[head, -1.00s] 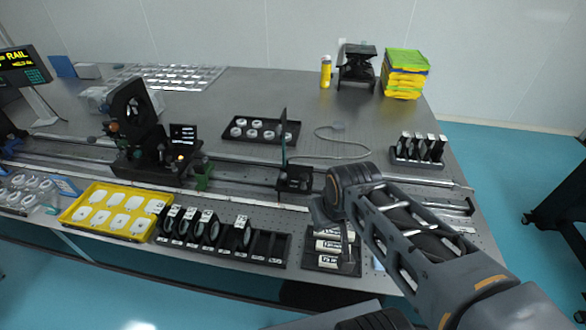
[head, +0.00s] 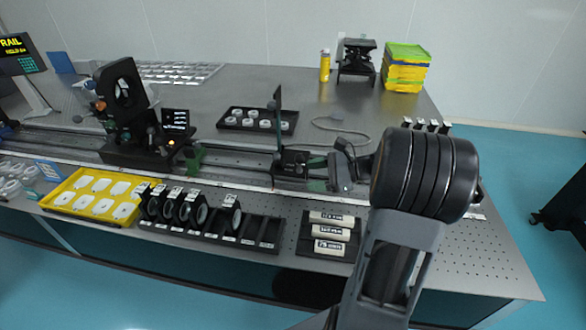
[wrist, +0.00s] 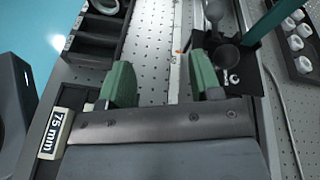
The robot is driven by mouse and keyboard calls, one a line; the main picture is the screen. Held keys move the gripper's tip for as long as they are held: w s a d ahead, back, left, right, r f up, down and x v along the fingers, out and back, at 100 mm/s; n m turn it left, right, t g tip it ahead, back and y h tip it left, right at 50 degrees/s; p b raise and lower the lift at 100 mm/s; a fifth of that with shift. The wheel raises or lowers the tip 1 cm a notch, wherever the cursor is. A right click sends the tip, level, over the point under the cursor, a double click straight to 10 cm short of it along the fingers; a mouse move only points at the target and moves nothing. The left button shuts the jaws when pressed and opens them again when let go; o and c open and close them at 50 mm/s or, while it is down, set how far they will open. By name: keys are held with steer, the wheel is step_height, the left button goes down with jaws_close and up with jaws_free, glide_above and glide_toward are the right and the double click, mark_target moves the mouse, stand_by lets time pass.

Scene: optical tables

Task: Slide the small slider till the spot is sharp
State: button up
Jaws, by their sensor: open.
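A small black slider (head: 291,166) with an upright dark green plate (head: 278,118) sits on the long rail (head: 235,158), right of a larger black carriage (head: 140,150) with a ring mount. In the head view my gripper (head: 338,172) is just right of the small slider. I cannot tell whether it touches. No light spot can be made out on the plate.
A black lens rack (head: 225,222) and a holder of labelled white blocks (head: 328,234) stand in front of the rail. A black tray of white rings (head: 255,122) and a cable (head: 340,128) lie behind it. A yellow tray (head: 93,195) is at left.

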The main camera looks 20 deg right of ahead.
steer(key=w+d+f+m+t+b, duration=0.1)
steer(key=d+f+m+t, duration=0.1)
steer(key=d+m+t, duration=0.35)
glide_above(294, 169)
steer(key=shift+r+n, duration=0.2)
steer(key=shift+n, duration=0.25)
steer(key=shift+c, duration=0.4)
jaws_close()
